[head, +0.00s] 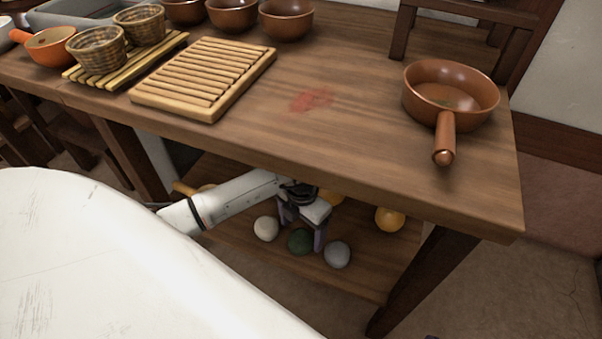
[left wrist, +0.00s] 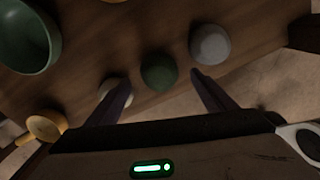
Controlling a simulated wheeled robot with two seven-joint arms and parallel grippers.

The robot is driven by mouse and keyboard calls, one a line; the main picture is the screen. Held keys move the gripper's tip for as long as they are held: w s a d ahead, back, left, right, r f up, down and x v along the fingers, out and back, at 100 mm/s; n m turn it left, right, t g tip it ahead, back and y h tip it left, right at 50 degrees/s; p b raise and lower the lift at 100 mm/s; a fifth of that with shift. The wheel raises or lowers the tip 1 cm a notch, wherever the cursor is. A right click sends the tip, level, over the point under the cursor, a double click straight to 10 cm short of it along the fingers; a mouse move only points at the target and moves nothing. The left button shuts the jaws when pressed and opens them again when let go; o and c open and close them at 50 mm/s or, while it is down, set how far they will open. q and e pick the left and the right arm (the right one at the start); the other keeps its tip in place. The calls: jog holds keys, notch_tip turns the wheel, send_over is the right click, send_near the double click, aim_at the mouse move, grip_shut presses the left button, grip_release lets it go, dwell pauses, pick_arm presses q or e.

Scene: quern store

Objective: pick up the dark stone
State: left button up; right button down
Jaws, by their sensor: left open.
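The dark stone appears to be the dark green round stone (head: 300,241) on the lower shelf under the table. It also shows in the left wrist view (left wrist: 159,71), centred between the fingers and just past their tips. My left gripper (head: 301,233) reaches down under the table edge, its fingers apart, one on each side of the dark stone. Nothing is held. A cream round stone (head: 266,228) lies to the left and a grey one (head: 337,254) to the right, close to the fingers. My right gripper is not in view.
A yellow ball (head: 389,219) lies further right on the shelf (head: 375,270). A green bowl (left wrist: 28,38) shows in the left wrist view. The tabletop (head: 350,120) overhangs my arm and bears a brown pan (head: 440,88), a slatted board (head: 205,75) and several bowls.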

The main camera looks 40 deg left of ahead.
aim_at(301, 236)
pick_arm(q)
notch_tip(301, 236, down, 3)
jog(key=shift+f+b, duration=0.15)
jog(key=shift+b, duration=0.6)
jog(key=shift+f, duration=0.4)
jog(key=shift+a+r, duration=0.1)
jog(key=c, duration=1.4)
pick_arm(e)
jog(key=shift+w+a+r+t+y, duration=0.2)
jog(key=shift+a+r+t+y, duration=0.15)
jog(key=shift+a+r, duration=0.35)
pick_arm(q)
jog(key=shift+r, duration=0.1)
jog(key=shift+c, duration=0.2)
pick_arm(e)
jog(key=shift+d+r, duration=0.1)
